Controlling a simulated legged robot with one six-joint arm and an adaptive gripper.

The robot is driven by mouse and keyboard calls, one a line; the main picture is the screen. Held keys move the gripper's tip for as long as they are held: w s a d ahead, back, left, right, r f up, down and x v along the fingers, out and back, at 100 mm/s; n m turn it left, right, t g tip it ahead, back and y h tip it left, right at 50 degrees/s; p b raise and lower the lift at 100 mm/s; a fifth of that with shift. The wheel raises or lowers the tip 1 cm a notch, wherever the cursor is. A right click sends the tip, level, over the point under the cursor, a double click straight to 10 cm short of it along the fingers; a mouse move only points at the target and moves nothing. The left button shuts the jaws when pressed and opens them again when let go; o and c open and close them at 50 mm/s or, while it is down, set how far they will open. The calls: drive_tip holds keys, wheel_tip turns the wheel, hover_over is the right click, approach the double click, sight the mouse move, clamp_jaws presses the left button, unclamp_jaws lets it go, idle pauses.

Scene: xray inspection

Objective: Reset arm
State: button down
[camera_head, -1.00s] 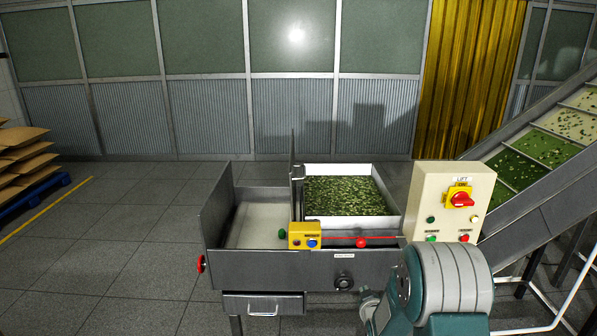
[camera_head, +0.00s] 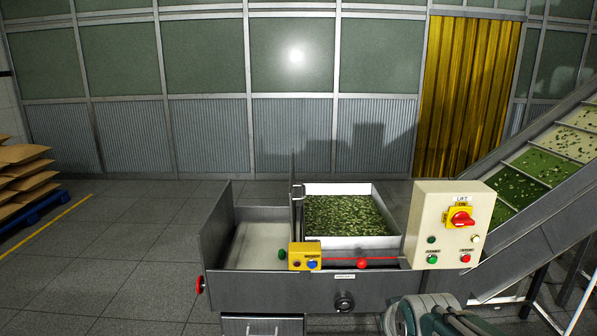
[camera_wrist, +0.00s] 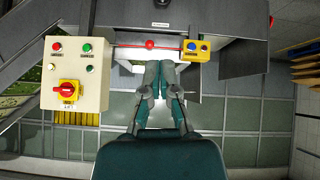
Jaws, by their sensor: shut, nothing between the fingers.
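My gripper (camera_wrist: 159,82) shows in the wrist view with its two fingers together and nothing between them. That view is upside down. The fingers point toward the grey inspection machine, between the beige control box (camera_wrist: 75,74) and the small yellow button box (camera_wrist: 196,50). I cannot tell the distance to them, and no contact is visible. In the head view my folded arm shows at the bottom right edge, and the gripper itself is out of sight there.
The grey machine (camera_head: 270,292) holds a white tray (camera_head: 347,243) of green pieces. The lift control box (camera_head: 449,222) stands at its right, before a sloping conveyor (camera_head: 540,235). Sacks on a blue pallet (camera_head: 36,207) sit far left. The floor (camera_head: 120,255) between is clear.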

drive_tip(key=s+a+r+m+g, duration=0.1)
drive_tip(key=s+g, duration=0.1)
drive_tip(key=s, duration=1.4)
drive_tip(key=shift+r+g, duration=0.3)
drive_tip(key=shift+r, duration=0.1)
